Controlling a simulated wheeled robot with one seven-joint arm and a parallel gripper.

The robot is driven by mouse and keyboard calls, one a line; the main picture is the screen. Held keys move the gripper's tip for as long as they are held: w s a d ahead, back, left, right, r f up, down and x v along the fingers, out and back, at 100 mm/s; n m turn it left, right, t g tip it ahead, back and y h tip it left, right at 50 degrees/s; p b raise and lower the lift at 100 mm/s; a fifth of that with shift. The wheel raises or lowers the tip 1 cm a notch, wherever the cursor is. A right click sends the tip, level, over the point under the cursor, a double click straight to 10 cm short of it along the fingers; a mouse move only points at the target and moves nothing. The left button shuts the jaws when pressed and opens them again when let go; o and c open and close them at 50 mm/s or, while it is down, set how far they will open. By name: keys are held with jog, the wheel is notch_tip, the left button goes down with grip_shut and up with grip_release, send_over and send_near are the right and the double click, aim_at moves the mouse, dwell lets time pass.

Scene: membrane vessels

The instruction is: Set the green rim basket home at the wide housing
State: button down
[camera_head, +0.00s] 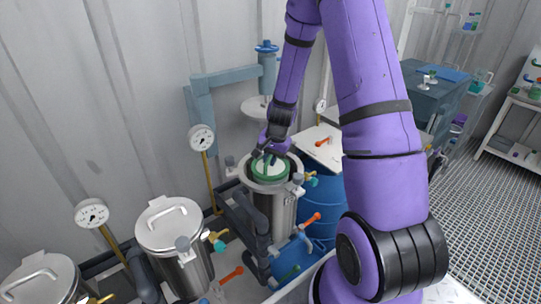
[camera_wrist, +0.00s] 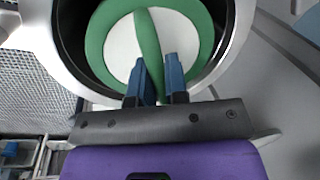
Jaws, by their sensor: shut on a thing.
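The green rim basket (camera_head: 270,173) has a green ring around a white middle and a green bar handle across it. In the head view it sits at the mouth of the open steel housing (camera_head: 277,208). In the wrist view the basket (camera_wrist: 98,35) lies inside the housing's round steel rim (camera_wrist: 62,68), with a dark gap around it. My gripper (camera_head: 267,158) is above the basket. In the wrist view its blue fingers (camera_wrist: 158,80) are shut on the green handle. How deep the basket sits is hard to tell.
Two lidded steel vessels (camera_head: 172,228) (camera_head: 45,281) stand to the left. Gauges (camera_head: 202,138) (camera_head: 92,213) stand by the wall. A blue barrel (camera_head: 322,205) is right of the housing. Pipes and orange-handled valves (camera_head: 312,219) crowd its front.

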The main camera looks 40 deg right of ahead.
aim_at(271, 173)
jog(key=shift+f, duration=3.3)
jog(key=c, duration=1.1)
grip_release()
jog(key=shift+o, duration=0.2)
jog(key=shift+r, duration=0.15)
jog(key=r, duration=0.3)
jog(key=s+r, duration=0.1)
jog(key=r, duration=0.3)
jog(key=d+r, duration=0.1)
jog(key=r, duration=0.2)
jog(key=shift+s+r, duration=0.15)
jog(key=shift+s, duration=0.25)
